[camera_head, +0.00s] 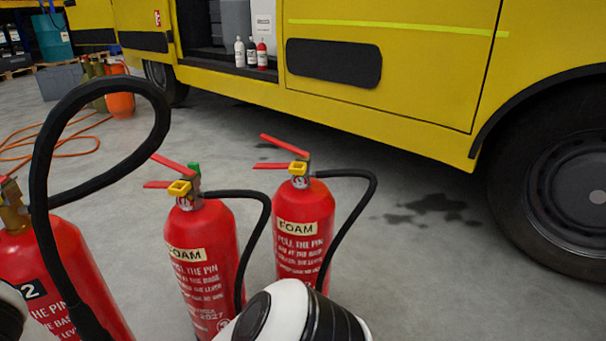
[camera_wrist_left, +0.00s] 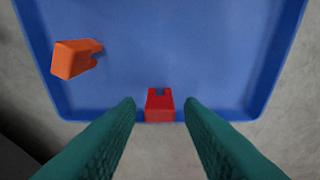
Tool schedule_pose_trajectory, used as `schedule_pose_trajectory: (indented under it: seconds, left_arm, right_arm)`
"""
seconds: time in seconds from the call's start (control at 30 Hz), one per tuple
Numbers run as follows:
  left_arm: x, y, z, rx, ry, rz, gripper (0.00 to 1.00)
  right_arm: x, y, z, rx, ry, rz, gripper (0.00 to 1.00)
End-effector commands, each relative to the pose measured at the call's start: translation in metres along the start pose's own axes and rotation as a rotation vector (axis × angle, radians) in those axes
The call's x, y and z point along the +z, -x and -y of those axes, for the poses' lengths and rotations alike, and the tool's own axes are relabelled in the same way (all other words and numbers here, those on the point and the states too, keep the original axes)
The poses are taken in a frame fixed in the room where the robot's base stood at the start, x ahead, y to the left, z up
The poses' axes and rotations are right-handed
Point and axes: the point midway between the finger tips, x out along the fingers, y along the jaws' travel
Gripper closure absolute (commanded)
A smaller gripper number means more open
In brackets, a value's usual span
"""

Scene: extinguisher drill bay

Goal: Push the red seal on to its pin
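The red seal (camera_wrist_left: 159,104) is a small notched block at the near wall of a blue tray (camera_wrist_left: 200,50) in the left wrist view. My left gripper (camera_wrist_left: 159,108) is open, with one teal finger on each side of the seal and a gap at both sides. In the head view a foam extinguisher (camera_head: 203,260) has a yellow piece (camera_head: 180,188) and a green piece (camera_head: 193,171) at its neck. A second foam extinguisher (camera_head: 304,230) has a yellow piece (camera_head: 298,168) and no green piece. The pins themselves are too small to tell. My right gripper is not in view.
An orange notched piece (camera_wrist_left: 74,58) lies in the tray's left part. Another extinguisher (camera_head: 65,270) with a big looped black hose (camera_head: 40,170) stands at the left. A yellow truck (camera_head: 400,70) stands behind. Open floor lies between them.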

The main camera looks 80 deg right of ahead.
Motion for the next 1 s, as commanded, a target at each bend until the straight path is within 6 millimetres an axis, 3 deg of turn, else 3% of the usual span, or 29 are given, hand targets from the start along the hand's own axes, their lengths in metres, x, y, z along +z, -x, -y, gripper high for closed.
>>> schedule_pose_trajectory:
  seconds: [0.07, 0.3, 0.57, 1.0]
  left_arm:
    - [0.000, 0.000, 0.000, 0.000, 0.000, 0.000, 0.65]
    - [0.000, 0.000, 0.000, 0.000, 0.000, -0.001, 1.00]
    - [-0.001, 0.002, 0.000, 0.000, 0.000, -0.001, 1.00]
    - [-0.005, 0.024, 0.000, 0.000, -0.001, -0.001, 1.00]
  right_arm:
    - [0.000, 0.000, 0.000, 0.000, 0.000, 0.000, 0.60]
    - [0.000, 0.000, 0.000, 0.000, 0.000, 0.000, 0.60]
    - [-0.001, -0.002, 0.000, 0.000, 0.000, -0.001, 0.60]
    - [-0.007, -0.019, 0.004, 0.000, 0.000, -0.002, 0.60]
